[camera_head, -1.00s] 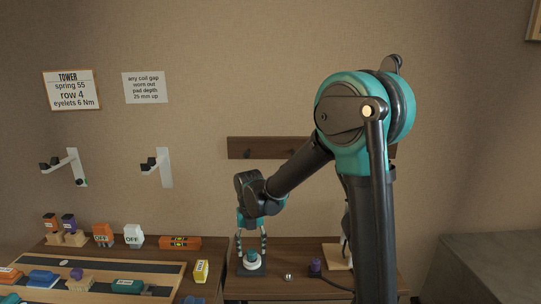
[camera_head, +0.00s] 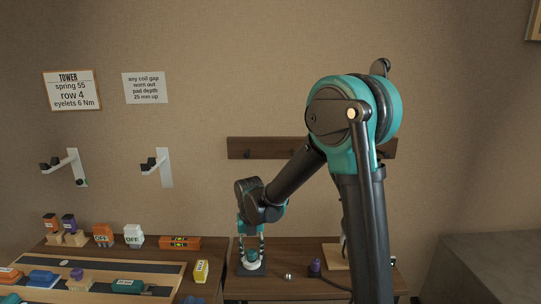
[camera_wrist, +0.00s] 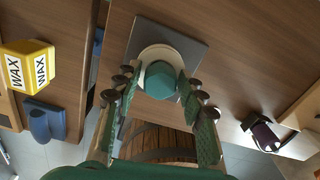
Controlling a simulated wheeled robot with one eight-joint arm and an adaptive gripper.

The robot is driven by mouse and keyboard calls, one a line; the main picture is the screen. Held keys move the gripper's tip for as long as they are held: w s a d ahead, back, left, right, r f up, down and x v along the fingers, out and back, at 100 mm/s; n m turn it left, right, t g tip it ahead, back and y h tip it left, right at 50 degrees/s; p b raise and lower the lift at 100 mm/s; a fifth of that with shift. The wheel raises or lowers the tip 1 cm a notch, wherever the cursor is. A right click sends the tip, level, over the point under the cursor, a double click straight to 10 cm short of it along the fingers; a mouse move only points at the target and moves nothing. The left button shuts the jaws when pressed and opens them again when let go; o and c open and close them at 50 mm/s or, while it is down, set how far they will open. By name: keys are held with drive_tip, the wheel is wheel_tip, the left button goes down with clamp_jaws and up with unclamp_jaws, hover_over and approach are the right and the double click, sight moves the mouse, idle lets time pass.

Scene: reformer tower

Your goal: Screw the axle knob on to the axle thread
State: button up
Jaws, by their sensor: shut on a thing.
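A teal faceted knob (camera_wrist: 161,80), which looks like the axle knob, sits between my fingertips in the wrist view. It is over a white round piece (camera_wrist: 148,53) on a dark grey square plate (camera_wrist: 195,50). In the head view my gripper (camera_head: 251,254) points straight down at the white piece (camera_head: 252,266) on the dark plate (camera_head: 243,272). My gripper (camera_wrist: 160,86) is shut on the teal knob, with fingers on both sides. The axle thread is hidden under the knob, so I cannot tell whether they are engaged.
A yellow wax box (camera_wrist: 28,66) and a blue piece (camera_wrist: 42,120) lie to the left. A purple-topped item (camera_head: 315,266) and a small shiny ball (camera_head: 288,276) stand to the right. A banded wooden tub (camera_wrist: 160,143) shows below the bench edge.

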drive_tip(key=shift+s+f, duration=0.1)
clamp_jaws()
drive_tip(key=m, duration=0.7)
drive_tip(key=o, duration=1)
unclamp_jaws()
drive_tip(key=shift+f, duration=0.1)
drive_tip(key=shift+r, duration=1.3)
